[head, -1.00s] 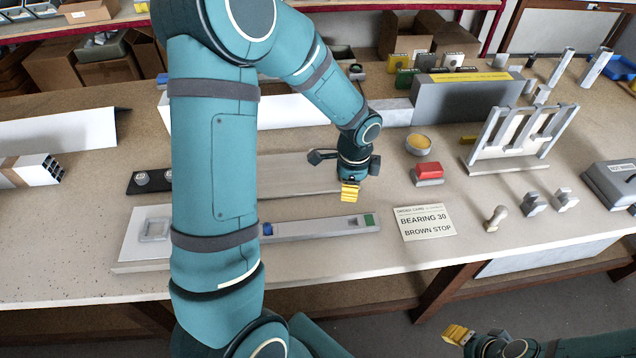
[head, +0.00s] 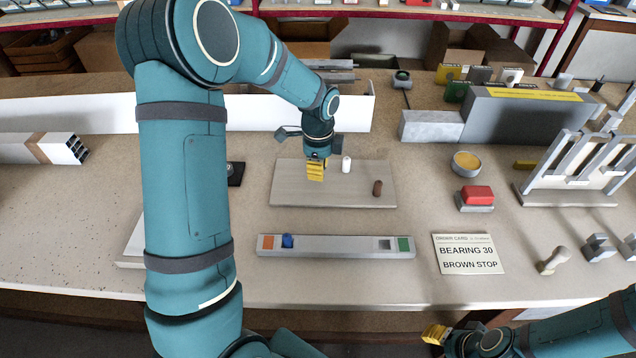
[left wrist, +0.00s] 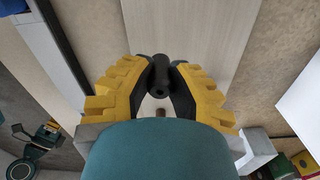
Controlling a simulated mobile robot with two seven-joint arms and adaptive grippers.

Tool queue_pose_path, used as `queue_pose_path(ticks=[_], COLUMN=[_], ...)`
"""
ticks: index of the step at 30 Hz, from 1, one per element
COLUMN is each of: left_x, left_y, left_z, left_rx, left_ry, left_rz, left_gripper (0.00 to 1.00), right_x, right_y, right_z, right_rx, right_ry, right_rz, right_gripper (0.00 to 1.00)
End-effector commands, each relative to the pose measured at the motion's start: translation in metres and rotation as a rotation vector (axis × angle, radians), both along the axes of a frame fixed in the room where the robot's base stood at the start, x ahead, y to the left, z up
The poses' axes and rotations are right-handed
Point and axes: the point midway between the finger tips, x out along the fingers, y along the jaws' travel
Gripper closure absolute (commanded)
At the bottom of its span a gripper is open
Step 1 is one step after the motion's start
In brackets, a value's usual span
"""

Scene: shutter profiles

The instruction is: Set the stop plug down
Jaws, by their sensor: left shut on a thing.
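My left gripper (head: 316,172) is over the left-middle part of a flat beige board (head: 290,194). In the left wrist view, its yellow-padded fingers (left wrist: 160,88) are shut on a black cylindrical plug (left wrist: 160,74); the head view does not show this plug. A white plug (head: 346,164) stands on the board just right of the gripper. A brown plug (head: 377,187) is on the board further right. The plug's height above the board is unclear. My right gripper (head: 436,334) is at the bottom edge, away from the board; its opening is unclear.
A grey bar (head: 340,246) with orange and green ends and a blue piece (head: 287,241) lies in front. The order card (head: 468,254) reads "BEARING 30, BROWN STOP". A red-topped block (head: 477,197) and a yellow-filled dish (head: 466,163) stand right. The board's front-left area is clear.

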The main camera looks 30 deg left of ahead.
Motion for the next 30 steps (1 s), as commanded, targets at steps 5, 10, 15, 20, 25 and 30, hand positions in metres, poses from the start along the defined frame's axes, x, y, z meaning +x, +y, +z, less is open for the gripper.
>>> queue_pose_path(ticks=[5,10,15,20,25,30], left_x=[0.000,-0.001,-0.001,0.000,0.000,0.000], left_y=[0.000,0.000,0.000,0.000,0.000,0.000], left_z=[-0.016,-0.034,-0.053,-0.053,-0.055,-0.055], left_rx=[0.001,0.000,0.000,0.000,0.000,0.000], left_ry=[0.000,0.002,0.001,0.000,0.000,0.000], left_rz=[0.001,0.002,0.001,0.002,0.002,0.002], left_gripper=[1.00,1.00,1.00,1.00,1.00,0.55], right_x=[-0.001,-0.002,-0.003,-0.003,-0.003,-0.003], right_y=[0.000,0.001,0.001,0.001,0.001,0.001], right_z=[-0.003,-0.006,-0.009,-0.008,-0.010,-0.010], right_rx=[0.001,0.001,0.002,0.002,0.002,0.002], right_ry=[0.001,0.004,0.006,0.006,0.007,0.007], right_rz=[0.002,0.004,0.006,0.006,0.006,0.006], right_gripper=[0.53,0.53,0.53,0.53,0.53,0.53])
